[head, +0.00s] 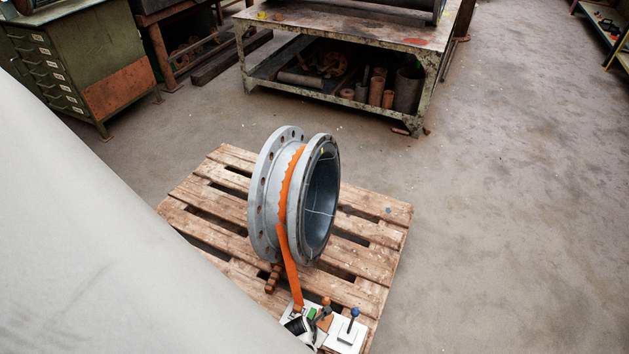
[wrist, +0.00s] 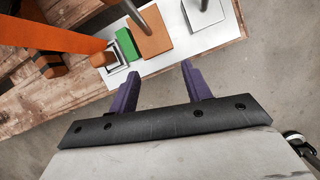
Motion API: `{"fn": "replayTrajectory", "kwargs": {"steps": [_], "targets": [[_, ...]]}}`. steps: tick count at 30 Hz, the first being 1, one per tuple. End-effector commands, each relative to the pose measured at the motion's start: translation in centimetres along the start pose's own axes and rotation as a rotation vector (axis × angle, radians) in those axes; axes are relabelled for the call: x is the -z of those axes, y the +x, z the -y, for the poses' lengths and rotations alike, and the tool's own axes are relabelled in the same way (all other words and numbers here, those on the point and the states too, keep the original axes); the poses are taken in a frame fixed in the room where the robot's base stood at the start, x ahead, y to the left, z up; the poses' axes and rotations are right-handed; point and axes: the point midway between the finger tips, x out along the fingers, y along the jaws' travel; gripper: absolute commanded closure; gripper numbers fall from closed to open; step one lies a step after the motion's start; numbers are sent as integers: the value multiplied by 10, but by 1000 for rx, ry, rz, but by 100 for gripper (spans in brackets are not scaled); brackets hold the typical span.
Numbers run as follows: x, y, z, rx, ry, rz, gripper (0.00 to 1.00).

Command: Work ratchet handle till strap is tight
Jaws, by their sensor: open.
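A grey flanged pipe (head: 268,205) with a dark lining lies on its side on a wooden pallet (head: 390,213). An orange strap (head: 287,245) passes over it and runs down to a white plate (head: 344,338) at the pallet's front corner. The strap also shows in the wrist view (wrist: 50,36), ending at a small metal frame (wrist: 116,72) beside a green block (wrist: 126,44) and an orange-brown block (wrist: 152,36). Levers with an orange knob (head: 326,301) and a blue knob (head: 355,312) rise there; I cannot tell which is the ratchet handle. My gripper (wrist: 160,72) is open and empty, its purple fingers short of the plate in the picture.
Wooden blocks (head: 273,277) sit by the pipe's foot. A workbench (head: 350,32) with pipe pieces on its lower shelf stands behind, and a green drawer cabinet (head: 45,68) at back left. The concrete floor (head: 500,200) on the right is clear.

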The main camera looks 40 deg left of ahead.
Motion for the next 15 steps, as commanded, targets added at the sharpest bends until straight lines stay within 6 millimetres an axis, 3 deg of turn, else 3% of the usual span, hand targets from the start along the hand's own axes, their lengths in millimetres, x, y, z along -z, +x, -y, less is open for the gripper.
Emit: {"fn": "replayTrajectory", "kwargs": {"steps": [15], "targets": [[-2,-69,0,1,-1,-1,51]]}}
